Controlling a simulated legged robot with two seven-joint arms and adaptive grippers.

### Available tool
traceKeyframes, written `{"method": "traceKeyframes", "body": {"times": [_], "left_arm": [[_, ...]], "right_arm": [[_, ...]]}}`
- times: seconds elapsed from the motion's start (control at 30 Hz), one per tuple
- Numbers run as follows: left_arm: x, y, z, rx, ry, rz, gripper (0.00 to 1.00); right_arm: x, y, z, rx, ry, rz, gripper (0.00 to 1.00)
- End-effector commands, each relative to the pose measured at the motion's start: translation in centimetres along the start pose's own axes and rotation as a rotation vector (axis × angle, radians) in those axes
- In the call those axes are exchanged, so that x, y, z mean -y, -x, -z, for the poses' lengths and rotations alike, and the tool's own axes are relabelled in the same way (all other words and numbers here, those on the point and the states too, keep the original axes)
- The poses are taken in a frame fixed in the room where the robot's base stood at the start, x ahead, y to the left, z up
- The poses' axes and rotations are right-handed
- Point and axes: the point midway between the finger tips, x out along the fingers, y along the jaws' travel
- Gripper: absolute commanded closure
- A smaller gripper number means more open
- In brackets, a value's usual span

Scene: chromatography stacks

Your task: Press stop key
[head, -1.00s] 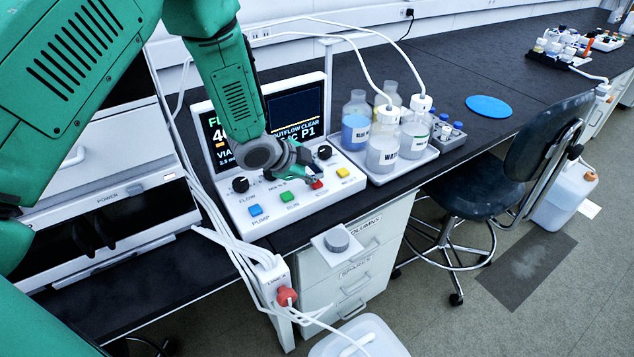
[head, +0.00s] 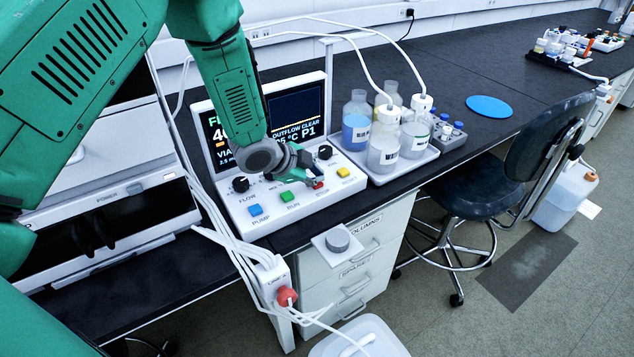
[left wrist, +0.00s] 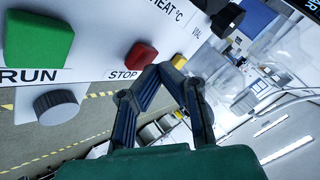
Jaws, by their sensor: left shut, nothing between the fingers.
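The red STOP key (head: 318,185) is on the sloped front of a white control console (head: 240,209); it also shows in the left wrist view (left wrist: 139,57), above its STOP label. My left gripper (head: 309,180) is shut and empty, low over the console by the red key and partly covering it. In the left wrist view, its closed fingertips (left wrist: 164,70) are just right of the key, close to its edge. I cannot tell if they touch it. My right gripper is not in view.
A green RUN key (head: 287,197), a blue PUMP key (head: 255,210) and a yellow key (head: 343,172) are nearby. Black knobs (head: 240,184) rise from the console. A tray (head: 408,163) of bottles stands to the right. White tubes hang at the front left.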

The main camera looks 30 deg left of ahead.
Motion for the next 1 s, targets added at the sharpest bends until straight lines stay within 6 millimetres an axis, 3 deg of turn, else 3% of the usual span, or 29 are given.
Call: {"method": "traceKeyframes", "body": {"times": [1.0], "left_arm": [[-0.5,-0.67,-0.5,0.001,0.0,-0.001,1.0]], "right_arm": [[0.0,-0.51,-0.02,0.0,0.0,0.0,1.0]]}}
